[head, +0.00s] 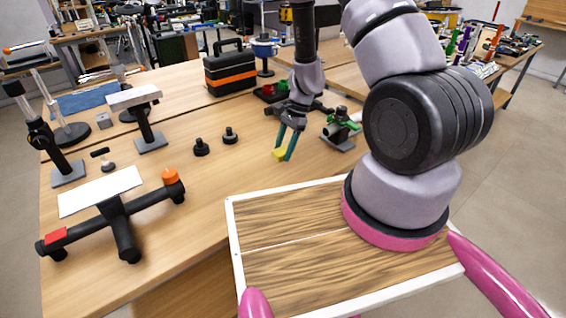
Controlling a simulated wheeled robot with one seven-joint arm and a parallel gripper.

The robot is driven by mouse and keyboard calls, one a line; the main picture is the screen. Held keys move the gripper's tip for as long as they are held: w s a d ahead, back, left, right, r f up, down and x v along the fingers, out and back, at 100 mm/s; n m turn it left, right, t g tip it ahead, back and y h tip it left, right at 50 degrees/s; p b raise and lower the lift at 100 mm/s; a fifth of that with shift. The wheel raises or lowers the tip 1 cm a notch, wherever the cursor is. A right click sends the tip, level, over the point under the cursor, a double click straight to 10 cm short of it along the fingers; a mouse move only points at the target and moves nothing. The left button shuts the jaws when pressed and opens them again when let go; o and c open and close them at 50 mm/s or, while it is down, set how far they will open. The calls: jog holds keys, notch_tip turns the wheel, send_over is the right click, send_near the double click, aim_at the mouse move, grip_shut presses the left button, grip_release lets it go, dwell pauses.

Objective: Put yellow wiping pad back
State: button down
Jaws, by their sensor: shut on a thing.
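My gripper (287,145) hangs above the wooden table, right of the middle of its top. Its teal fingers are shut on the yellow wiping pad (279,155), which sits at the fingertips, clear of other objects. A black branched stand (117,225) is at the table's near left. A red pad (56,236) sits on its left arm end and an orange pad (170,176) on its right arm end. Its front arm end (129,256) looks bare.
Two black knobs (201,147) stand on the table left of my gripper. Black stands with plates (151,138) are at the left back. A black-orange toolbox (230,72) is behind. A green-topped device (341,128) stands to the right. The table between knobs and its near edge is clear.

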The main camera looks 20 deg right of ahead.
aim_at(283, 168)
jog(key=shift+f, duration=2.45)
jog(key=shift+f, duration=0.1)
jog(key=shift+c, duration=1.2)
grip_release()
jog(key=v, duration=1.2)
jog(key=shift+r, duration=0.25)
